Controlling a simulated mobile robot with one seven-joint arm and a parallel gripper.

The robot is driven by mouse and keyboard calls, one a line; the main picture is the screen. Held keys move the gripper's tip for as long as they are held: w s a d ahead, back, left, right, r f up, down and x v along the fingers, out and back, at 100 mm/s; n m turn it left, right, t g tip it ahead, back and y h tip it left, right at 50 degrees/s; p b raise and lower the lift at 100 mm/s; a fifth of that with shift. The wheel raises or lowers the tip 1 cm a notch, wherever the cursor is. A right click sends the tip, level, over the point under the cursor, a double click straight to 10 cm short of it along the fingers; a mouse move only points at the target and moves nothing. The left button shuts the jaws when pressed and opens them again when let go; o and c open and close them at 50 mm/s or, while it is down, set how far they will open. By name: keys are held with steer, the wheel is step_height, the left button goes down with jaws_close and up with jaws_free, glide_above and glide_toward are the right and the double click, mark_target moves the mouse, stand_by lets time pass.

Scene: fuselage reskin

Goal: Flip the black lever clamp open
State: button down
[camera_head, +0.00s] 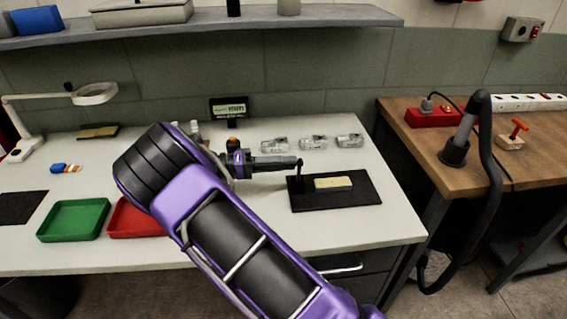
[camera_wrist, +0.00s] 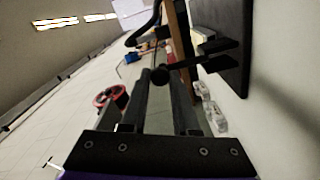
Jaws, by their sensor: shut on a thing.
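The black lever clamp (camera_head: 297,184) stands at the left end of a black base plate (camera_head: 350,200) on the white workbench. Its thin lever rises upright to my gripper (camera_head: 298,163), which reaches in level from the left. A pale yellow block (camera_head: 333,183) lies on the plate, right of the clamp. In the wrist view, the lever's dark round knob (camera_wrist: 160,75) shows at the fingertips of my gripper (camera_wrist: 163,84), and the jaws are shut on the lever. The contact is dark and partly hidden by the fingers.
Several clear small parts (camera_head: 313,142) lie behind the plate. A green tray (camera_head: 73,220) and a red tray (camera_head: 134,220) sit at the left, the red one partly behind my arm. A wooden bench (camera_head: 470,180) with a black hose (camera_head: 492,150) stands at the right. The bench right of the plate is clear.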

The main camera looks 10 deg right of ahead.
steer(key=c, duration=0.7)
jaws_free()
steer(key=shift+o, duration=0.2)
steer(key=shift+a, duration=0.1)
steer(key=a, duration=1.7)
steer(key=shift+a+r, duration=0.15)
